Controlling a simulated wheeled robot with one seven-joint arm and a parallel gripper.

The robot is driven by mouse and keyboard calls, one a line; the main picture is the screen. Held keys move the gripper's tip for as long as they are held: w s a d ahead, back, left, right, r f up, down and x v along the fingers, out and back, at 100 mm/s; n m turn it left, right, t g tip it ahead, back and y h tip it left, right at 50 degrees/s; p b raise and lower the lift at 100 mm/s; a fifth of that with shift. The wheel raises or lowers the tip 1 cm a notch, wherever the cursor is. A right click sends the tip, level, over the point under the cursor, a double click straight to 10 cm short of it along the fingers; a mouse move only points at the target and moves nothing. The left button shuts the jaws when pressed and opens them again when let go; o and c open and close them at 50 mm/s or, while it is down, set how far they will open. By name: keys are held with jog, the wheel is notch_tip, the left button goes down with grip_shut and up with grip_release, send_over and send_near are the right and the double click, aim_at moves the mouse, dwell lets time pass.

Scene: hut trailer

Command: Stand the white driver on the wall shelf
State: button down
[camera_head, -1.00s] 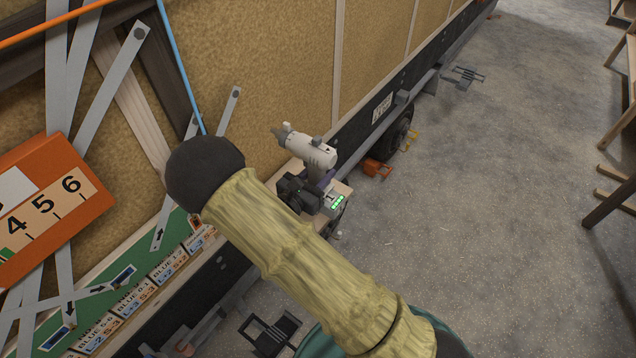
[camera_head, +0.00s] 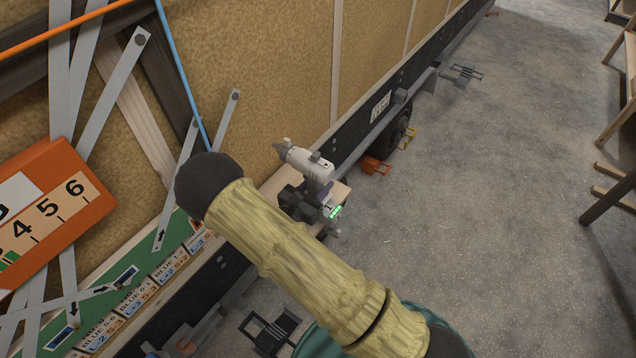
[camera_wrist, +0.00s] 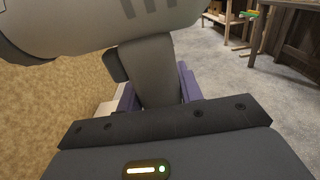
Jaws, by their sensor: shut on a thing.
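The white driver (camera_head: 308,163) is at the trailer wall in the head view, upright, with its nose to the left and handle downward. In the wrist view its pale handle (camera_wrist: 148,75) and the underside of its body fill the upper picture. My gripper (camera_wrist: 155,92) is shut on the handle, with purple fingers showing on both sides. The wall shelf (camera_head: 343,192) is a small light wooden board, partly hidden behind the driver and my gripper. The driver's lower end is hidden, so I cannot tell whether it touches the shelf.
My arm crosses the middle of the head view. An orange panel with numbers (camera_head: 62,222) and grey strips lie left along the wall. An orange object (camera_head: 374,166) is on the floor beyond the shelf. Open grey floor (camera_head: 470,210) lies to the right.

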aim_at(312, 192)
jog(key=c, duration=1.3)
grip_release()
jog(key=shift+f, duration=0.1)
jog(key=o, duration=0.4)
jog(key=o, duration=0.9)
jog(key=shift+w, duration=0.1)
jog(key=shift+a, duration=0.15)
jog(key=shift+v, duration=1.75)
jog(key=v, duration=0.8)
jog(key=shift+s, duration=0.4)
